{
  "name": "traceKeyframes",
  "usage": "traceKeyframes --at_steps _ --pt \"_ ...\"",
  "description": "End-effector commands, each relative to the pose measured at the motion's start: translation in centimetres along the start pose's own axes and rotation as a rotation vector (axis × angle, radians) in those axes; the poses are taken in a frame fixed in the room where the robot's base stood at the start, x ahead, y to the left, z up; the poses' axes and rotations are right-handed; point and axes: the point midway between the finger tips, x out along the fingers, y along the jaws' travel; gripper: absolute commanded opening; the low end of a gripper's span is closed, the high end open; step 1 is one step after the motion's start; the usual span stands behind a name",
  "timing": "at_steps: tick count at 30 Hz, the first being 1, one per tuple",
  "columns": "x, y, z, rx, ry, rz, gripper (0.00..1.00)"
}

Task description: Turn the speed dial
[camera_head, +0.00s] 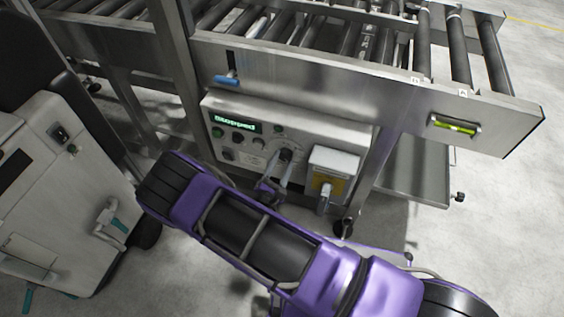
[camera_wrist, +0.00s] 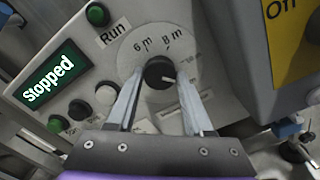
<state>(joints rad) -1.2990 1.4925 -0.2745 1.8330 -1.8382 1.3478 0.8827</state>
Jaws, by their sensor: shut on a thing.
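The speed dial is a black round knob (camera_wrist: 159,71) on a pale marked disc on the grey control panel (camera_wrist: 215,35). A white line on the knob points to the right in the wrist view. My gripper (camera_wrist: 160,82) is shut on the knob, with one finger on each side of it. In the head view my gripper (camera_head: 277,172) reaches the panel from below, and the knob (camera_head: 286,155) shows partly between the fingers. The green display (camera_wrist: 51,78) reads "Stopped". Part of the disc's scale is hidden behind the fingers.
A green button (camera_wrist: 97,15) labelled "Run" and several other buttons sit left of the dial. A box with a yellow plate (camera_head: 331,178) and a switch juts out right of it. The roller conveyor (camera_head: 365,85) stands above the panel.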

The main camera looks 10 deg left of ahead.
Motion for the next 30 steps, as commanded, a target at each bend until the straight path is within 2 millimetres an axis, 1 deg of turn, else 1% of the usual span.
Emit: traceKeyframes --at_steps 6,12,29,30 --pt "-0.03 -0.01 -0.02 0.129 0.000 0.000 0.00" --pt "-0.04 -0.02 -0.03 0.197 0.001 0.000 0.00" --pt "-0.06 -0.02 -0.05 0.226 0.001 -0.001 0.00" --pt "-0.06 -0.02 -0.05 0.226 0.001 -0.001 0.57"
